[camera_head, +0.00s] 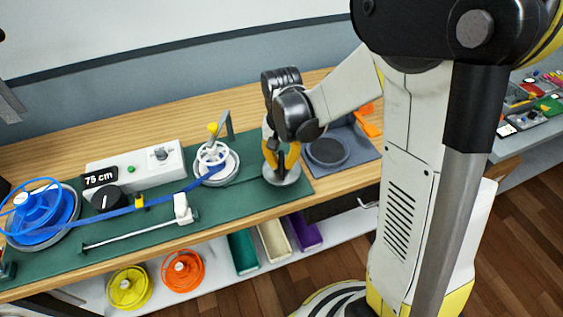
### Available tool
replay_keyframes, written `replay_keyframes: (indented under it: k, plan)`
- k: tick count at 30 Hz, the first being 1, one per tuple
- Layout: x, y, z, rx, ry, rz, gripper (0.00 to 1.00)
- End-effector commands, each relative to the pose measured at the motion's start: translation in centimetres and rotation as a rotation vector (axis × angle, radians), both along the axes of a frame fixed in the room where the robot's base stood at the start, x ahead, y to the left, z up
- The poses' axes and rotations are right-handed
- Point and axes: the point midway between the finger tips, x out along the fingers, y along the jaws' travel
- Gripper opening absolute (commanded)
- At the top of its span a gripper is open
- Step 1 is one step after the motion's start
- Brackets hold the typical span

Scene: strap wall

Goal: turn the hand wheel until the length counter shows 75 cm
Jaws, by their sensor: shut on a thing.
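The length counter (99,177) is a black display on the white control box, and it reads "75 cm". My gripper (282,165) has yellow fingers and points down at the right end of the green mat. It is shut on the hand wheel (282,178), of which a grey round base shows; its grip is mostly hidden behind the fingers. A blue strap (150,202) runs from the blue reel (40,213) at the left to the white reel (212,158) left of my gripper.
A dark round pad (328,151) lies on a grey plate to the right. Yellow (128,287) and orange (183,270) reels and several bins (274,240) stand on the shelf below the wooden bench.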

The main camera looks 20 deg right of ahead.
Motion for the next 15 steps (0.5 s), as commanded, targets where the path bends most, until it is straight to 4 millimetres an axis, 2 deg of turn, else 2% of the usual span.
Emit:
replay_keyframes:
  k: [6,15]
  plan:
    - [0.0,-0.01,-0.03,0.0,0.0,-0.135,0.0]
    - [0.0,-0.01,-0.01,0.0,0.0,-0.148,0.0]
